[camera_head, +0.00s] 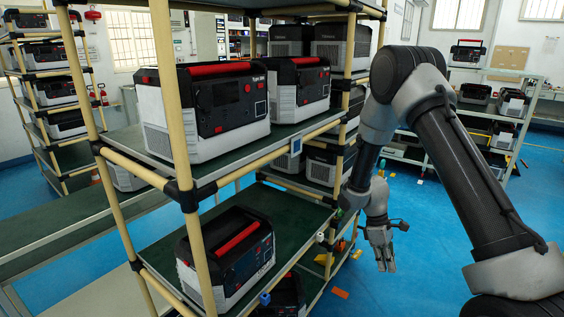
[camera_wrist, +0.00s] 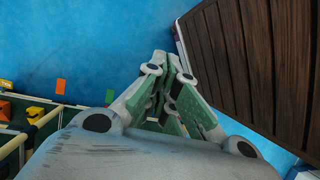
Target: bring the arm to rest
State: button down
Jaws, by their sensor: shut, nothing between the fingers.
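My gripper (camera_head: 385,262) hangs at the end of my bent arm, to the right of the near rack, pointing down above the blue floor. In the wrist view my gripper (camera_wrist: 172,75) has its fingers together with nothing seen between them. In the head view it is apart from the rack and from the boxes on it. My arm runs up from the lower right, bends at the top and comes down to the gripper.
The near rack (camera_head: 215,188) with tan posts holds power station boxes, including one on the upper shelf (camera_head: 203,108) and one on the lower (camera_head: 228,258). Another shelf (camera_head: 529,112) stands at the back right. A brown slatted surface (camera_wrist: 258,60) is close right of the gripper. Blue floor lies open.

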jog(key=s+d+r+m+t+y, duration=0.1)
jog(key=s+r+m+t, duration=0.1)
jog(key=s+r, duration=0.5)
jog(key=s+d+r+m+t+y, duration=0.1)
jog(key=s+r+m+t, duration=0.2)
jog(key=r, duration=1.5)
jog(key=s+d+r+m+t, duration=0.2)
jog(key=s+r+m, duration=0.4)
jog(key=s+r, duration=0.6)
jog(key=shift+s+r+t+y, duration=0.35)
jog(key=shift+r+t, duration=0.25)
jog(key=shift+r, duration=0.25)
